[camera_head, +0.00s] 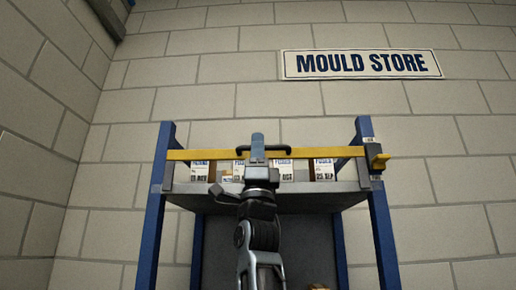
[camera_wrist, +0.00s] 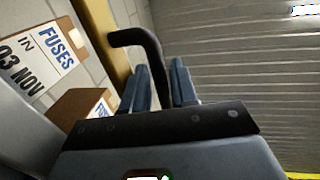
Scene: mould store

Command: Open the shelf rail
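The shelf rail is a yellow bar (camera_head: 208,154) across the front of the shelf, between two blue posts. A black handle (camera_head: 284,149) stands out from its middle. My gripper (camera_head: 258,146) is at the handle's middle in the head view. In the wrist view, the yellow rail (camera_wrist: 98,22) runs down the left, and the bent black handle (camera_wrist: 128,37) passes between the two fingers of my gripper (camera_wrist: 160,88). The fingers are close together on the bar, which hides part of their contact.
White-labelled cartons (camera_head: 323,169) stand on the grey shelf (camera_head: 310,200) behind the rail. A carton marked FUSES (camera_wrist: 45,52) shows in the wrist view. Blue posts (camera_head: 384,230) flank the shelf. The block wall (camera_head: 450,120) bears a MOULD STORE sign (camera_head: 361,64).

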